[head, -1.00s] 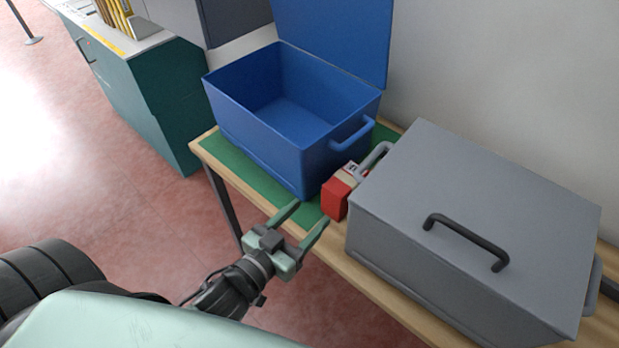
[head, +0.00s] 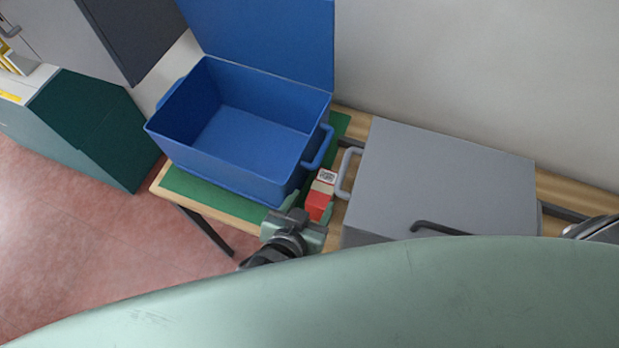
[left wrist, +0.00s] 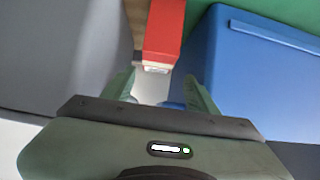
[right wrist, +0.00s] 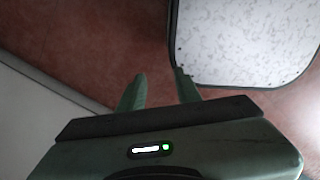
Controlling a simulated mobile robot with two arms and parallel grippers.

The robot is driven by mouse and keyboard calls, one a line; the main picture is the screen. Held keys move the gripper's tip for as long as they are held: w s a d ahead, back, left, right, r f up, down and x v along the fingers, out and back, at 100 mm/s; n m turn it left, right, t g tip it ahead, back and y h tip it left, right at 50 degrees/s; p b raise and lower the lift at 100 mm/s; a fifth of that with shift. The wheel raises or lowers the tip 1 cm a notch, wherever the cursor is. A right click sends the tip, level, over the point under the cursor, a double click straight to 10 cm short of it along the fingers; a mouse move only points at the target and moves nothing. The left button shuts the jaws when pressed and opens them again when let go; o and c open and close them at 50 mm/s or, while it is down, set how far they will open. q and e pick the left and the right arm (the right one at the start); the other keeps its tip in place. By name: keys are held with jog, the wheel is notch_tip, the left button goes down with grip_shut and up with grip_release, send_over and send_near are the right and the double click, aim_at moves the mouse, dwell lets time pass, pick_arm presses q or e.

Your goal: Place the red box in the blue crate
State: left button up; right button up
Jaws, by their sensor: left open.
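The red box (head: 317,206), with a pale band and a printed label on top, sits on the green mat between the blue crate and a grey lidded case. The blue crate (head: 222,175) stands open and looks empty, its lid raised at the back. My left gripper (head: 305,218) is open just in front of the red box. In the left wrist view the red box (left wrist: 163,32) lies beyond and between the spread fingertips (left wrist: 160,88), with nothing held. My right gripper (right wrist: 158,85) shows only in its wrist view, open and empty above the floor.
The grey case (head: 440,180) stands close right of the red box, its side handle (head: 346,172) reaching towards it. The crate's handle (head: 319,148) overhangs from the left. The gap between them is narrow. A teal cabinet (head: 95,120) stands left of the table.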

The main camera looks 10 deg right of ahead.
aim_at(326, 183)
pick_arm(q)
jog(key=shift+x, duration=0.8)
jog(key=p+x, duration=0.1)
jog(key=x, duration=0.3)
jog(key=shift+w+d, duration=0.2)
jog(key=shift+d, duration=0.05)
jog(key=p+x, duration=0.1)
jog(key=x, duration=0.4)
jog(key=shift+f, duration=0.3)
jog(key=shift+d+f, duration=0.1)
pick_arm(e)
jog(key=r, duration=0.2)
jog(key=shift+w+a+r, duration=0.2)
jog(key=shift+r, duration=0.1)
pick_arm(q)
grip_shut()
